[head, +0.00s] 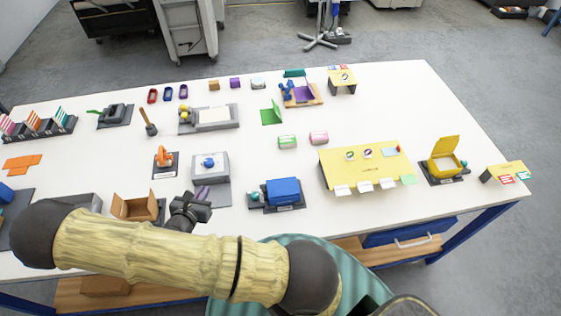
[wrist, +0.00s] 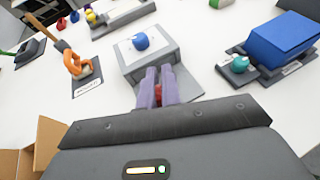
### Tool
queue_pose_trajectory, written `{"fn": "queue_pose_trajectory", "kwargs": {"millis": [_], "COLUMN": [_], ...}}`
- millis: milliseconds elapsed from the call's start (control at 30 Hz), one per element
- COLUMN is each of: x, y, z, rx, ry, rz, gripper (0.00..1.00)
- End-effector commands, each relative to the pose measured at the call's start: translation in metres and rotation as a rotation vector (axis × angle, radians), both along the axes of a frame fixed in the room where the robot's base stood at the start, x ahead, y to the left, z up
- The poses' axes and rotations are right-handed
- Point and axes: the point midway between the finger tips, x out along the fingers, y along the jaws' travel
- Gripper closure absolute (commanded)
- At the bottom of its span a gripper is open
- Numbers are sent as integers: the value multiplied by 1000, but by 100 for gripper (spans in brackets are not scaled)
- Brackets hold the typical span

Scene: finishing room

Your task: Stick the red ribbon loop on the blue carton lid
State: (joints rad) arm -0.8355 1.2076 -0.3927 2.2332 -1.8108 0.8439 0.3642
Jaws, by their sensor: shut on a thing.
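The blue carton (head: 284,190), its lid shut, stands on a dark base near the table's front edge. It also shows at the upper right of the wrist view (wrist: 282,42). My gripper (wrist: 158,78) has its purple fingers closed on a small red piece (wrist: 158,94), which looks like the red ribbon loop; the fingers hide most of it. In the head view my gripper (head: 201,192) is left of the blue carton, in front of the grey box-shaped device (head: 211,167) with a blue knob-like piece on top.
An open cardboard box (head: 136,207) and an orange looped piece (head: 164,157) lie to the left. A yellow board (head: 365,165) and an open yellow carton (head: 443,162) stand to the right. The table's middle has clear patches.

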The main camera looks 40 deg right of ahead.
Motion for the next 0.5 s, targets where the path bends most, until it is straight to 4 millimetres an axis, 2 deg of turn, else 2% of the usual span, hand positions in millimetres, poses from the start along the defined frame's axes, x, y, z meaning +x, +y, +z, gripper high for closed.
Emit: {"fn": "queue_pose_trajectory", "kwargs": {"millis": [500], "x": [0], "y": [-8], "z": [0], "rx": [0], "ry": [0], "rz": [-16], "gripper": [100]}}
